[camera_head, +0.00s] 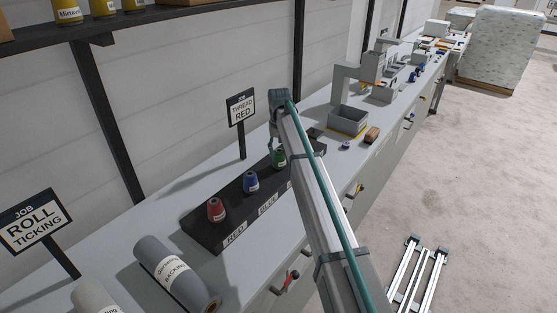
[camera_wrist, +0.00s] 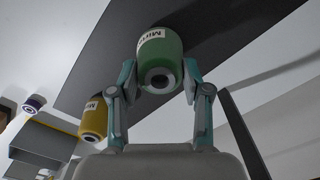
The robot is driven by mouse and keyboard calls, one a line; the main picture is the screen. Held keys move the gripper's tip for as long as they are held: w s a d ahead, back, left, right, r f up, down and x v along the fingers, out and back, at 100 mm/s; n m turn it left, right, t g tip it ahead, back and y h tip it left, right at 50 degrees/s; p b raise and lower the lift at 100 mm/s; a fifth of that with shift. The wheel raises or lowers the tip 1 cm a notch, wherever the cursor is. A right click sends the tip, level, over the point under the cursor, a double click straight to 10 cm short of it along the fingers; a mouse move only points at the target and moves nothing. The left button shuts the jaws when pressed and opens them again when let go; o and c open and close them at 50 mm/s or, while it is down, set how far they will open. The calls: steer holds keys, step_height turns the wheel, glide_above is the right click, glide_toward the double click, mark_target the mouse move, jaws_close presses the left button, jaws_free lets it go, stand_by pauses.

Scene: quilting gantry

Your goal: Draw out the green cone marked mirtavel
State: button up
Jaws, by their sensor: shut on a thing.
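The green cone (camera_head: 279,159) stands at the black rack (camera_head: 203,229) on the bench, right of the blue cone (camera_head: 251,182) and red cone (camera_head: 215,210). My gripper (camera_head: 274,146) reaches down to it from above. In the wrist view, the green cone (camera_wrist: 160,52) sits between both fingers of my gripper (camera_wrist: 159,78), which is shut on it. Its label is partly visible and begins "Mirt"; the rest is turned out of sight. I cannot tell whether its base touches the rack.
A yellow cone (camera_wrist: 93,120) is close beside the gripper in the wrist view. A "THREAD RED" sign (camera_head: 241,107) stands behind the rack. A grey bin (camera_head: 347,121) and a brown block (camera_head: 372,134) lie to the right; a grey roll (camera_head: 174,272) lies front left.

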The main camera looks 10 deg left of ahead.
steer(key=shift+r+p, duration=1.15)
steer(key=shift+r, duration=1.55)
